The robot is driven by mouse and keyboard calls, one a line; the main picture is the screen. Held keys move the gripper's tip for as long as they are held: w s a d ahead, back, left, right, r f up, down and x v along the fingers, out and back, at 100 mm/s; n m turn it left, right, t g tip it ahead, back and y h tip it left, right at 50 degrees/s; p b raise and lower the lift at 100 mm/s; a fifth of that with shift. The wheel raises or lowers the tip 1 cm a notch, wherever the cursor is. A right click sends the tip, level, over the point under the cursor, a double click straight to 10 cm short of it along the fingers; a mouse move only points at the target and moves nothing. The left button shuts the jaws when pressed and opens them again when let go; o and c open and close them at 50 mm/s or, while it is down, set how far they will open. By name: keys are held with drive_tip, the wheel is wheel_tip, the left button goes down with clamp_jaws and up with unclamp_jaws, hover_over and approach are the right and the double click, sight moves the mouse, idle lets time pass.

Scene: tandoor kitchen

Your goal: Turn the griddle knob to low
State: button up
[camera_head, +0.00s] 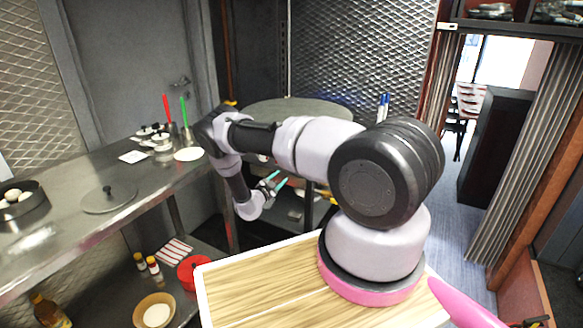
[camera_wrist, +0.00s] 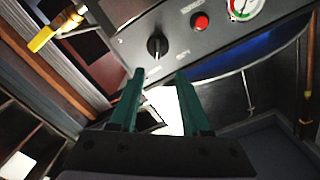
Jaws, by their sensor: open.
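The griddle knob (camera_wrist: 157,47) is a black dial with a pale pointer line on a grey control panel in the wrist view. My gripper (camera_wrist: 160,73) has two teal fingers, open and empty. In the picture its fingertips lie just below the knob, one to each side; the distance left to the panel is hard to tell. In the head view my gripper (camera_head: 280,178) hangs low beside the round griddle (camera_head: 295,106), and the knob is not visible there. The small lettering around the knob is too blurred to read.
A red button (camera_wrist: 200,23) and a round gauge (camera_wrist: 243,9) sit right of the knob. A yellow-handled lever (camera_wrist: 42,39) sticks out at upper left. In the head view, a steel counter (camera_head: 130,190) with a lid (camera_head: 107,200) and cups stands left.

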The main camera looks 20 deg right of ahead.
drive_tip(key=x, duration=1.1)
drive_tip(key=shift+s+f, duration=0.15)
drive_tip(key=shift+s, duration=0.05)
drive_tip(key=shift+d, duration=0.1)
drive_tip(key=shift+c, duration=0.3)
clamp_jaws()
